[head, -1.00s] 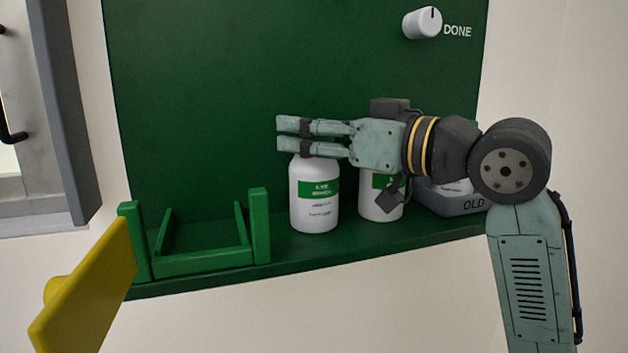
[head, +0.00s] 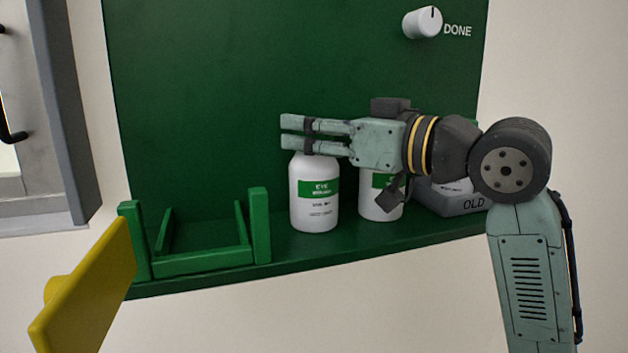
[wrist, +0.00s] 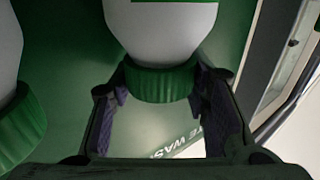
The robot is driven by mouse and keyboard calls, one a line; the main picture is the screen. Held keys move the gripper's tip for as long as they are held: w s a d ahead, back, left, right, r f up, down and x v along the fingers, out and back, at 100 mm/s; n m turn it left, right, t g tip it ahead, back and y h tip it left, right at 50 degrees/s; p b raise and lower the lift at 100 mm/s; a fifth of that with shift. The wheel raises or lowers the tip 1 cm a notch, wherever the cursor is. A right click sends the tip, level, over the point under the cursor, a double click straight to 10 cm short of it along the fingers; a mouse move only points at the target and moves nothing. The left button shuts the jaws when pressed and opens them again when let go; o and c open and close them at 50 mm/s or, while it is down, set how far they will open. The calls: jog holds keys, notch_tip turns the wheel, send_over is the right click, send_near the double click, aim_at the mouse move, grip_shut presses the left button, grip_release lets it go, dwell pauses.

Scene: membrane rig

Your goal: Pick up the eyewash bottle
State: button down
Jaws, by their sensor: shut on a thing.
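The eyewash bottle (head: 315,203) is white with a green label band reading EYE. It stands upright on the green shelf in the head view, left of a second, similar bottle (head: 381,199). My gripper (head: 292,132) reaches in level from the right, with its fingers at the top of the left bottle. In the wrist view the green cap (wrist: 160,84) of this bottle sits between my two fingers, which are shut on it. The cap is hidden behind the fingers in the head view. The second bottle's green cap (wrist: 20,128) is outside the fingers.
An empty green cradle (head: 200,264) is at the shelf's left. A grey bin marked OLD (head: 462,206) is at the right, and a white knob marked DONE (head: 422,23) is above. A yellow panel (head: 85,290) juts out at the lower left.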

jog(key=shift+r, duration=0.2)
jog(key=shift+r, duration=0.65)
jog(key=shift+s+r+b, duration=0.2)
jog(key=shift+r, duration=0.3)
jog(key=shift+s+r+b, duration=0.15)
jog(key=shift+r, duration=0.3)
jog(key=s+d+r+b, duration=0.1)
jog(key=s+d+b, duration=0.1)
jog(key=s, duration=1.3)
jog(key=shift+r, duration=0.25)
